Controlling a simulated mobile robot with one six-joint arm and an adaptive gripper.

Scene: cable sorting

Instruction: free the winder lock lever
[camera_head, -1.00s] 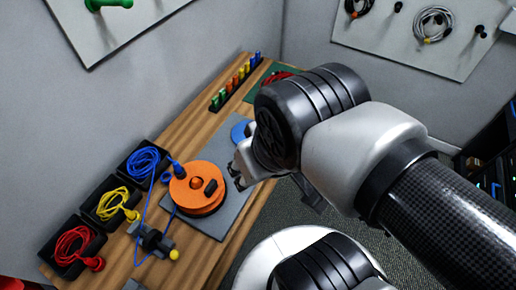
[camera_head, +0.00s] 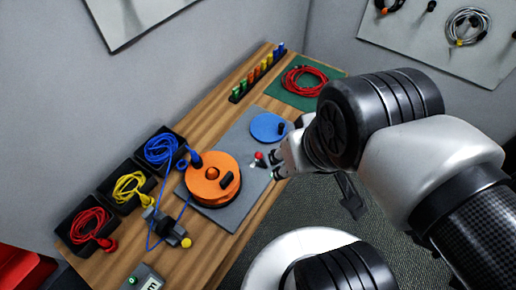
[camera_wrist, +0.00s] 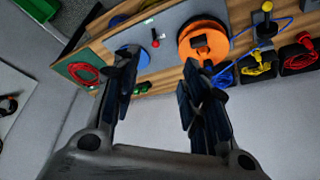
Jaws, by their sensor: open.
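The orange winder reel (camera_head: 213,170) sits on a grey plate (camera_head: 238,135) on the wooden bench; it also shows at the top of the wrist view (camera_wrist: 186,46). A small red-tipped lever (camera_head: 258,155), which looks like the lock lever, stands on the plate right of the reel. Its red knob (camera_wrist: 155,43) shows between my fingers in the wrist view. Whether it is locked cannot be told. My gripper (camera_head: 274,164) is open and empty, just right of the lever; I cannot tell if it touches. Its two fingers (camera_wrist: 160,66) are spread apart in the wrist view.
A blue disc (camera_head: 268,126) lies behind the lever. Black bins with blue, yellow and red cables (camera_head: 88,226) line the left. A blue cable (camera_head: 168,225) runs past a clamp-like fixture (camera_head: 165,227). A red coil (camera_head: 304,80) lies on a green mat (camera_head: 330,79).

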